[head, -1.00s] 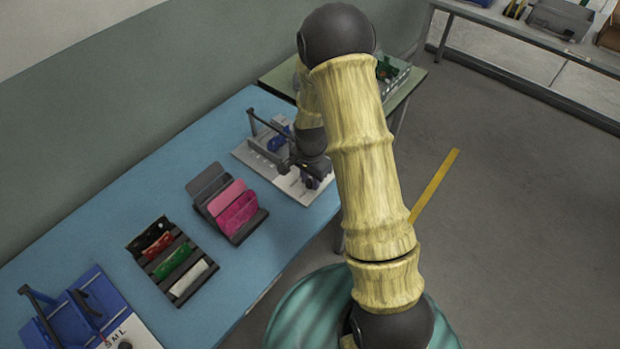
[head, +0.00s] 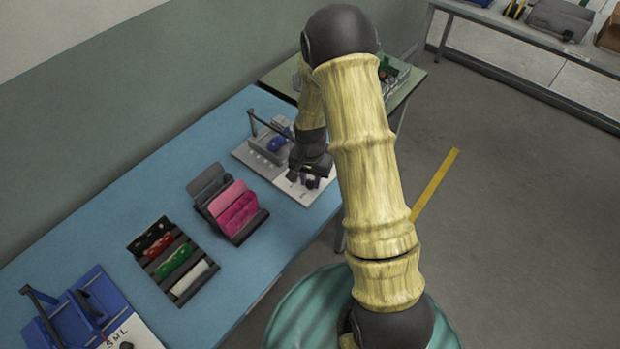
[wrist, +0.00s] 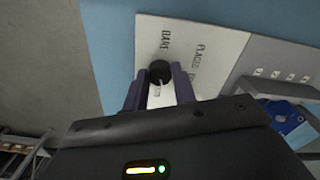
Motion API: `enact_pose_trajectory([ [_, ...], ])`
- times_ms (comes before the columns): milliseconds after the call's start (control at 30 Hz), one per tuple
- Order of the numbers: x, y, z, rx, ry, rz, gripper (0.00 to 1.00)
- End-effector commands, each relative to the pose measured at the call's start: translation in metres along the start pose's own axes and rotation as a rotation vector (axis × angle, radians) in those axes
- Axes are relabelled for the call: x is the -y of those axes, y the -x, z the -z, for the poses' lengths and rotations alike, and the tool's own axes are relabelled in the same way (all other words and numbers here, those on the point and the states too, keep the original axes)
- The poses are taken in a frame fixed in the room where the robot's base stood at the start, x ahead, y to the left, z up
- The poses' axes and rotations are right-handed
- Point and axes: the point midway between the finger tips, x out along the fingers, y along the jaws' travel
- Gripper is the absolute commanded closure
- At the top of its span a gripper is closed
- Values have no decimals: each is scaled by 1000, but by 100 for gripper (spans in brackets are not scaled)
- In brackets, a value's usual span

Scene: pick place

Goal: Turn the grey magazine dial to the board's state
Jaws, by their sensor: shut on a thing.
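The grey magazine (head: 241,153) stands at the far right end of the blue table, with a blue part (head: 277,143) on it. In the wrist view its grey plate (wrist: 262,52) adjoins a white panel (wrist: 215,40) lettered "BARE" and what reads like "PLACED". The dial (wrist: 160,70) is a round black knob on that panel with a short pale pointer mark toward the bottom of the picture. My gripper (wrist: 158,84) is shut on the dial, one finger on each side. In the head view my gripper (head: 307,178) is over the panel, largely hiding the dial.
A pink-fronted holder (head: 237,208) and a black rack (head: 185,268) with coloured pieces stand left of the magazine. A blue device (head: 90,300) with a panel lettered S, M, L is at the near left. A green side table (head: 275,78) stands behind.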

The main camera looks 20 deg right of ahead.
Motion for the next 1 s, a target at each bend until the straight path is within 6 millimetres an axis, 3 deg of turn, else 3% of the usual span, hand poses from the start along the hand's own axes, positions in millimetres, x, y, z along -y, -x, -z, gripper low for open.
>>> enact_pose_trajectory([
  [600, 0, 1, 0, 1, 545, 0, 96],
  [1000, 0, 1, 0, 0, 684, 0, 96],
])
